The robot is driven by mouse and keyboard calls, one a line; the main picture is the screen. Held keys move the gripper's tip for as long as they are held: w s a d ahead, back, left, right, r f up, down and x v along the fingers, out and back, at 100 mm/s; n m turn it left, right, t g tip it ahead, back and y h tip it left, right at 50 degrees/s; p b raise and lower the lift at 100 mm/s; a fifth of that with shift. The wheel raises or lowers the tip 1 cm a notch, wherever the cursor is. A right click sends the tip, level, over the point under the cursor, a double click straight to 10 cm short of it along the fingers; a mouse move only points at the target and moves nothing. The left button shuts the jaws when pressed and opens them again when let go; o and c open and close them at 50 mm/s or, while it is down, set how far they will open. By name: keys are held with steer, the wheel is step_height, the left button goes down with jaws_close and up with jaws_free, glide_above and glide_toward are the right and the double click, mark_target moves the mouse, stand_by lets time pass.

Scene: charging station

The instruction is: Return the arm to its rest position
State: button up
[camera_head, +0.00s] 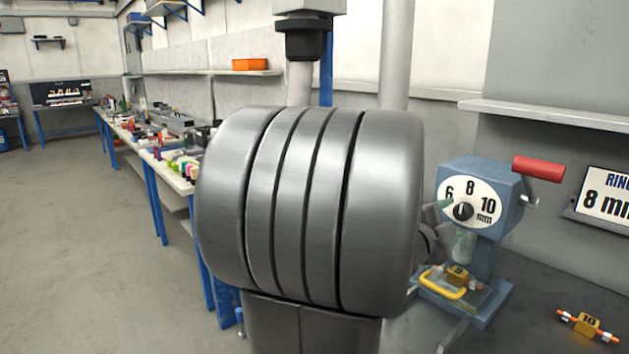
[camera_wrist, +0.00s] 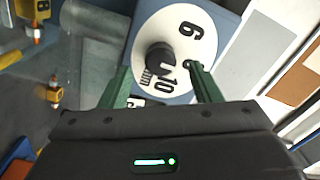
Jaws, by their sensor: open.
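My arm is stretched out, and its large ribbed metal link fills the middle of the head view. My gripper (camera_wrist: 156,66) shows two green fingers spread apart in the wrist view, with nothing held between them. It faces the white dial (camera_wrist: 186,40) of a blue machine (camera_head: 488,225), with the dial's black knob (camera_wrist: 159,57) between and just beyond the fingertips. I see gaps beside the knob but cannot tell the depth. In the head view only a bit of a green finger (camera_head: 445,203) shows in front of the dial; my arm hides the rest.
The machine has a red handle (camera_head: 538,169) and a yellow loop (camera_head: 441,283) near a block marked 8 (camera_head: 457,275). A block marked 10 (camera_head: 587,324) lies on the bench at right. A sign (camera_head: 605,200) reads 8 mm.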

steer(key=x, duration=0.4)
steer(key=shift+w+d+r+p, duration=0.15)
steer(key=shift+d+r+p, duration=0.05)
steer(key=shift+p, duration=0.15)
steer(key=n+p, duration=0.2)
steer(key=shift+a+r+n, duration=0.1)
steer(key=shift+n, duration=0.2)
steer(key=n+p, duration=0.3)
steer(key=n, duration=0.1)
steer(key=n+p, duration=0.5)
steer(key=p, duration=0.1)
steer(key=b, duration=0.1)
glide_toward(460, 213)
steer(key=shift+x, duration=1)
steer(key=shift+a+n, duration=0.1)
steer(key=shift+n, duration=0.2)
